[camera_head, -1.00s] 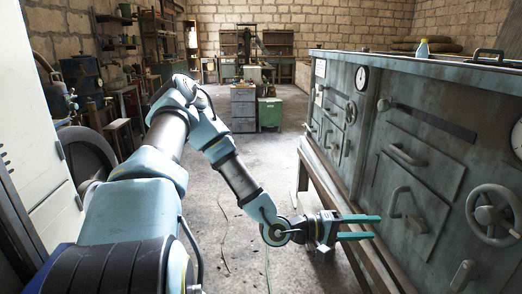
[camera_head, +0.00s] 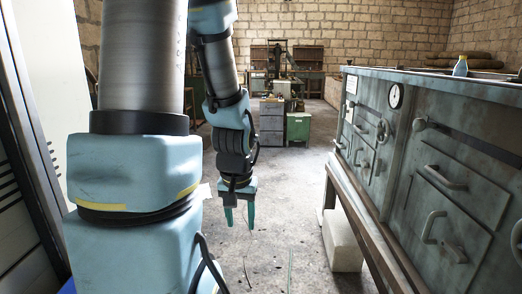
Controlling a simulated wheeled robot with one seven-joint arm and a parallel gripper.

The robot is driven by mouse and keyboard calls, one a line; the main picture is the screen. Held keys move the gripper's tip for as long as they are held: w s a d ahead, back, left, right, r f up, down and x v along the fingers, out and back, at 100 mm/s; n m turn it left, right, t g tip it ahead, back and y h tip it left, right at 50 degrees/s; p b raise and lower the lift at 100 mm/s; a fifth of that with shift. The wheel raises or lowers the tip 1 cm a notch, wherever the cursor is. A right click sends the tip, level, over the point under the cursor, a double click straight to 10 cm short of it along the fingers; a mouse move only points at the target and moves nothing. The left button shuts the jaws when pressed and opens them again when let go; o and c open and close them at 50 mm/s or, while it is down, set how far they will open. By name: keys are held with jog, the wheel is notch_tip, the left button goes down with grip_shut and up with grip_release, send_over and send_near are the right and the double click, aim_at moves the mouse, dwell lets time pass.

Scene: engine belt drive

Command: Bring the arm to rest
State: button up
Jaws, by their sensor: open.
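My arm shows large at the left of the head view, with its upper links raised and its forearm hanging down. My gripper (camera_head: 239,216) hangs below the wrist near the middle of the picture, its two teal fingers pointing at the floor. The fingers are apart and nothing shows between them. The gripper is over bare concrete floor, to the left of the grey-green machine cabinet (camera_head: 455,165), and apart from it. Part of my forearm's upper end is cut off by the top of the picture.
The cabinet, with handles and a gauge (camera_head: 396,96), fills the right side. A white block (camera_head: 343,240) stands on the floor below its frame. A grey drawer unit (camera_head: 271,121) and a green cabinet (camera_head: 298,127) stand farther back. The floor (camera_head: 290,190) between is clear.

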jog(key=s+a+r+p, duration=0.1)
jog(key=s+r+p, duration=0.2)
jog(key=r+p, duration=0.9)
notch_tip(320, 180, up, 4)
jog(key=shift+a+f+n+g, duration=0.2)
jog(key=shift+a+n+g, duration=0.1)
jog(key=shift+a, duration=0.1)
